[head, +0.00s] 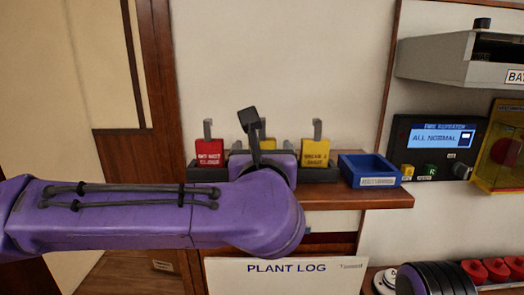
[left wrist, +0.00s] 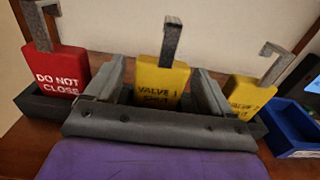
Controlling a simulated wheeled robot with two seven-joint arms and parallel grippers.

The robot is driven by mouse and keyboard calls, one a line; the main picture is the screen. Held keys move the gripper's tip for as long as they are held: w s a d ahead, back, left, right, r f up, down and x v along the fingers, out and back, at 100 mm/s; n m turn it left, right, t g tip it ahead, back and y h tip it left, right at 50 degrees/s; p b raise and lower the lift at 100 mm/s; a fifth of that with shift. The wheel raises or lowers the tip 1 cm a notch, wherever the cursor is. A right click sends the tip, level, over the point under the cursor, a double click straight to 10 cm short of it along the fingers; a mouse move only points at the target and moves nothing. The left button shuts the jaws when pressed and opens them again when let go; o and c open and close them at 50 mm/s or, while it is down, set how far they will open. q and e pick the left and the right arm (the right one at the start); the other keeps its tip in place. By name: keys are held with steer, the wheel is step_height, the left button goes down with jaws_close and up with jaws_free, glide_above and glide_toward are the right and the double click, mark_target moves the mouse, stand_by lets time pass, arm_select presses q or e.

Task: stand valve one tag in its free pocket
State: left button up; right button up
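The yellow VALVE 1 tag (left wrist: 162,84), with a grey hook on top, stands upright in the middle of the dark rack (left wrist: 40,104), its lower part hidden by my gripper. My left gripper (left wrist: 160,72) is open, one finger on each side of this tag, with gaps showing. In the head view my left gripper (head: 262,147) and purple wrist hide most of the tag. A red DO NOT CLOSE tag (head: 209,152) stands in the rack's left part and the yellow VALVE 2 tag (head: 315,152) in its right part. My right gripper is not in view.
The rack stands on a wooden shelf (head: 350,200). An open blue tray (head: 369,182) sits right of it. Further right are a panel reading ALL NORMAL (head: 436,140) and a yellow box (head: 497,150). A PLANT LOG sheet (head: 280,280) is below the shelf.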

arm_select(q)
steer(key=shift+r, duration=0.25)
steer(key=s+b, duration=0.4)
steer(key=s, duration=0.8)
